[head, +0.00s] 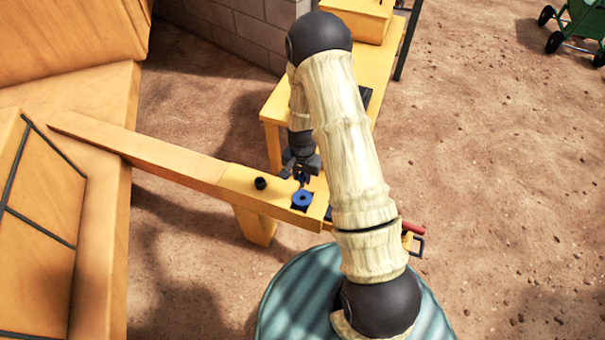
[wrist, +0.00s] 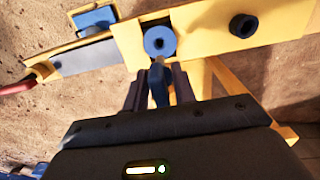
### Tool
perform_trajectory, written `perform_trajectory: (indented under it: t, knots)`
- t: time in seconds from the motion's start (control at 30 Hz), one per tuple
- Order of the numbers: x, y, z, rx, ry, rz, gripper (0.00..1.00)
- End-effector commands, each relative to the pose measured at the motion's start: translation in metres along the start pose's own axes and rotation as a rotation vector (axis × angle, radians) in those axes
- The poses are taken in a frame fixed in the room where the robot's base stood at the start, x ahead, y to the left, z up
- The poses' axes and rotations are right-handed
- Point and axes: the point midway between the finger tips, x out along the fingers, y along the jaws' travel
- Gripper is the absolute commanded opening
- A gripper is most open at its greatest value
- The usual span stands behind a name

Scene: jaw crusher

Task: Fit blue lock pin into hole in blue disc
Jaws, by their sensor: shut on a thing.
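The blue disc (head: 302,199) lies on the yellow beam (head: 240,180), near the beam's right end. It shows in the wrist view (wrist: 160,42) with a dark hole in its middle. My gripper (head: 303,176) is just behind the disc in the head view, fingers pointing down. In the wrist view my gripper (wrist: 159,85) is shut on the blue lock pin (wrist: 159,80). The pin's tip is close to the near edge of the disc, short of the hole in the picture. I cannot tell whether the pin touches the disc. The fingers partly hide the pin.
A black knob (head: 260,183) stands on the beam left of the disc. A red handle (head: 413,228) is beyond the beam's right end. A yellow table (head: 272,112) stands behind. My arm hides part of the table and the ground.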

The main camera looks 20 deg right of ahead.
Motion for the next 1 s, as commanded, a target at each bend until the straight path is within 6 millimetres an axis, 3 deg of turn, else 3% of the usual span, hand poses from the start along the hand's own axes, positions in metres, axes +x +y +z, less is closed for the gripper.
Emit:
perform_trajectory:
  t: [0.2,1.0]
  knots:
    - [0.000,0.000,0.000,-0.003,0.000,0.002,0.01]
    - [0.057,0.000,0.000,-0.004,0.000,0.001,0.01]
